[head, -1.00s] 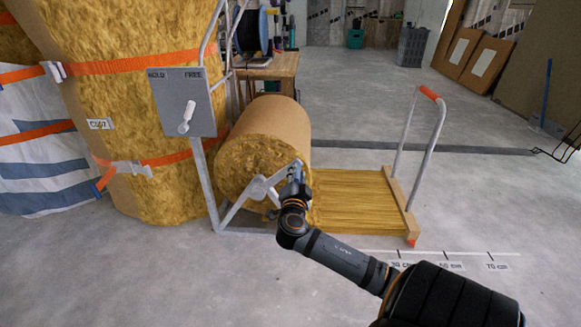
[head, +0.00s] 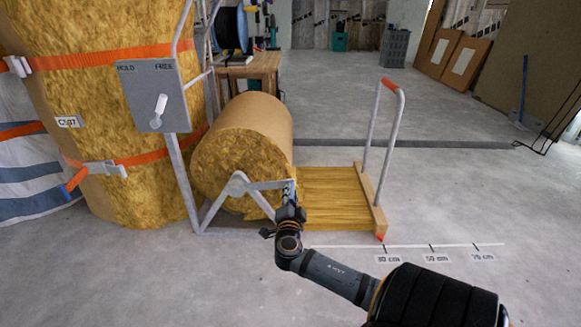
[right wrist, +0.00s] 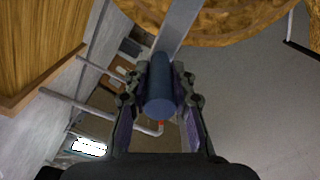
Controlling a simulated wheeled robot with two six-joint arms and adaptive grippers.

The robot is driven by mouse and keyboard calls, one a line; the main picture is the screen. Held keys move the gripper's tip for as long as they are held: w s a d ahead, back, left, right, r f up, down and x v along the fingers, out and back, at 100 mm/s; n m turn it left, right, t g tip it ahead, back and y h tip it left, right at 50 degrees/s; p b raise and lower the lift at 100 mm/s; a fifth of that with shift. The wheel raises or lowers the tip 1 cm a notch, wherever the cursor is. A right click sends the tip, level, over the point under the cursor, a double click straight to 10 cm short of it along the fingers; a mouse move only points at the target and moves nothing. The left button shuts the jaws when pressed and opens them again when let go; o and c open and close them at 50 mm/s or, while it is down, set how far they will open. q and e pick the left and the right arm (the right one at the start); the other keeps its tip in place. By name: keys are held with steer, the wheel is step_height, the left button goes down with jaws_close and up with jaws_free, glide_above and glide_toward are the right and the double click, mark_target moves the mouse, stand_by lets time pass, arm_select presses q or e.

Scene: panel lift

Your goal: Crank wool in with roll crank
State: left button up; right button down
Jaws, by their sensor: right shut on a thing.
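The wool roll (head: 238,160) sits in a grey metal frame (head: 180,165) on the floor. Its crank arm (head: 262,186) runs from the hub right, nearly level. My right gripper (head: 289,195) is at the arm's outer end. The right wrist view shows it shut on the dark blue crank handle (right wrist: 162,92). An unrolled wool strip (head: 330,195) lies right of the roll, up to a wooden end bar (head: 372,202) with an upright metal handle. A panel (head: 153,95) marked HOLD and FREE carries a white lever (head: 161,105), tip toward FREE. My left gripper is out of view.
A floor scale (head: 430,245) with centimetre labels lies in front of the end bar. Strapped wool bales (head: 85,150) stand at the left. A wooden table (head: 250,68) stands behind the roll. The floor at the right is clear.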

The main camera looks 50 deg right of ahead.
stand_by(0.4)
steer(key=c, duration=1.1)
jaws_free()
steer(key=shift+a, duration=0.1)
steer(key=v, duration=1.2)
